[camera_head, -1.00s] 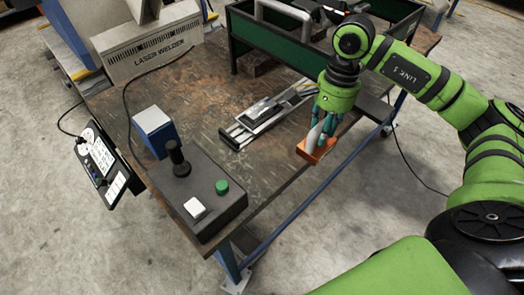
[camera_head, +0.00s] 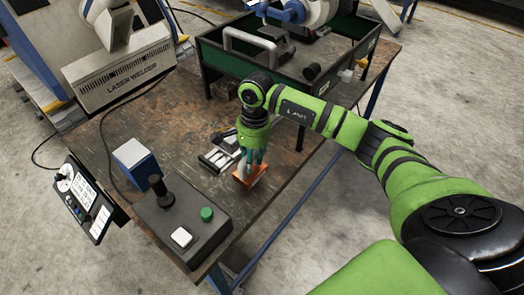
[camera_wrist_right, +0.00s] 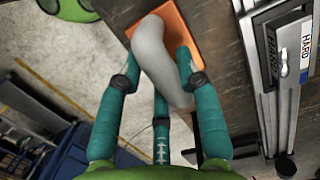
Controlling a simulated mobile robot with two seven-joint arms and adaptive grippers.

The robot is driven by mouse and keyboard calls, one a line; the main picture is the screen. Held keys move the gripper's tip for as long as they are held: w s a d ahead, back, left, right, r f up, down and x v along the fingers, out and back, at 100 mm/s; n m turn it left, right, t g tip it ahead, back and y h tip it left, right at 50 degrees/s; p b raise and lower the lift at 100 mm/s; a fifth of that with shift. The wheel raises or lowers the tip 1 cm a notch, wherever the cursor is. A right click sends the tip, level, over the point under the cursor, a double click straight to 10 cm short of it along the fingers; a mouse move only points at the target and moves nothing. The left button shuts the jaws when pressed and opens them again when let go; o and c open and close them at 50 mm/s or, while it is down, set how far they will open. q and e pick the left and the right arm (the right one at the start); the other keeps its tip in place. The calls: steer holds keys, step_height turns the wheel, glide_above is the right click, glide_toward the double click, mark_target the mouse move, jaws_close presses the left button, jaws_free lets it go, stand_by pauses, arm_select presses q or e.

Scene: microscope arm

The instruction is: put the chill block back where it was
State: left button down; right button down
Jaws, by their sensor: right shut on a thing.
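The chill block looks like an orange block (camera_head: 250,176) with a pale grey curved handle. My right gripper (camera_head: 253,158) is shut on the handle, and its teal fingers hide part of it. In the right wrist view the handle (camera_wrist_right: 160,55) lies between my fingers (camera_wrist_right: 165,85), with the orange block (camera_wrist_right: 185,30) behind it. The block is over the table's right-hand side, close to the metal slide fixture (camera_head: 215,160). I cannot tell whether it touches the table. The fixture shows at the right of the wrist view (camera_wrist_right: 262,75), carrying a plate marked HARD (camera_wrist_right: 295,50). My left gripper is not in view.
A control box (camera_head: 180,222) with a joystick, white button and green button sits at the table's front. A blue and white block (camera_head: 136,160) stands behind it. A green-sided tray (camera_head: 235,62) is at the back, beside the laser welder (camera_head: 118,75). The table's right edge is near the block.

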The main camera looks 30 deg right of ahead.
steer(key=shift+w+f+p, duration=0.15)
steer(key=shift+f+p, duration=0.7)
steer(key=shift+f, duration=1)
steer(key=c, duration=1.2)
jaws_free()
steer(key=shift+f, duration=0.3)
steer(key=shift+c, duration=0.2)
steer(key=o, duration=0.4)
steer(key=shift+r, duration=0.1)
steer(key=shift+s, duration=0.2)
steer(key=shift+r, duration=0.1)
